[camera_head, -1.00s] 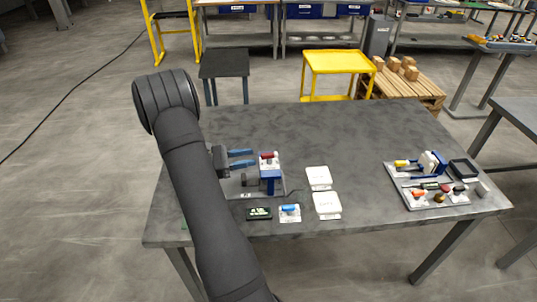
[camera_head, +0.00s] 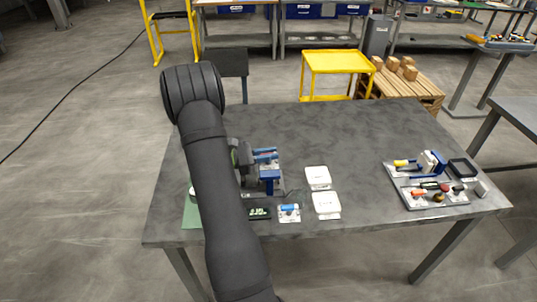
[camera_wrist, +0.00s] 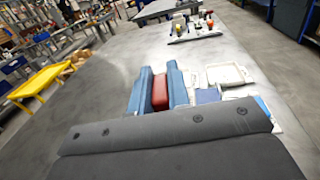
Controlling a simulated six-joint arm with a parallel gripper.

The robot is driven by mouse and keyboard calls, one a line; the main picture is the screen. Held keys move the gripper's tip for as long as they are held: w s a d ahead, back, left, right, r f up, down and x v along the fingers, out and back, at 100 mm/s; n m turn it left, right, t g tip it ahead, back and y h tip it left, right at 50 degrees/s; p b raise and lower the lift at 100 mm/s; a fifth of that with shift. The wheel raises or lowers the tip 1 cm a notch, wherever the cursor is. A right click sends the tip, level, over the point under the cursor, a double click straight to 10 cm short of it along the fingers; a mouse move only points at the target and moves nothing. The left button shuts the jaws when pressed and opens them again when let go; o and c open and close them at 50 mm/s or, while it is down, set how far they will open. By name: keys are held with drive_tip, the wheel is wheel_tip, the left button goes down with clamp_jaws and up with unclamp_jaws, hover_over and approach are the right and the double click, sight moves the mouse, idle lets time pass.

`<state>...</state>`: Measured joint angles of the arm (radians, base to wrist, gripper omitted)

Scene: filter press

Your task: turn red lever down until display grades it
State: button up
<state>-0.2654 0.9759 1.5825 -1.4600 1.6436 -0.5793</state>
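The red lever (camera_wrist: 160,92) sits between the two blue fingers of my gripper (camera_wrist: 159,88) in the wrist view, with no clear gap on either side. In the head view my gripper (camera_head: 265,156) reaches from the left over the blue lever stand (camera_head: 270,177), and the lever is mostly hidden by the fingers. The gripper looks shut on the lever. A small black display (camera_head: 259,213) with green characters lies in front of the stand. Its text is too small to read.
A blue-handled piece on a white plate (camera_head: 289,213) is beside the display. Two white boxes (camera_head: 318,177) stand right of the stand. A grey tray of small parts (camera_head: 435,195) is at the table's right. The table's middle and back are clear.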

drive_tip(key=shift+n+t+y, duration=0.55)
drive_tip(key=shift+n+t, duration=0.55)
drive_tip(key=shift+t, duration=0.5)
drive_tip(key=shift+n+t+y, duration=0.55)
drive_tip(key=shift+n+t, duration=0.55)
drive_tip(key=shift+t, duration=0.5)
clamp_jaws()
drive_tip(key=o, duration=0.8)
unclamp_jaws()
drive_tip(key=v, duration=1.7)
drive_tip(key=shift+s+a, duration=0.15)
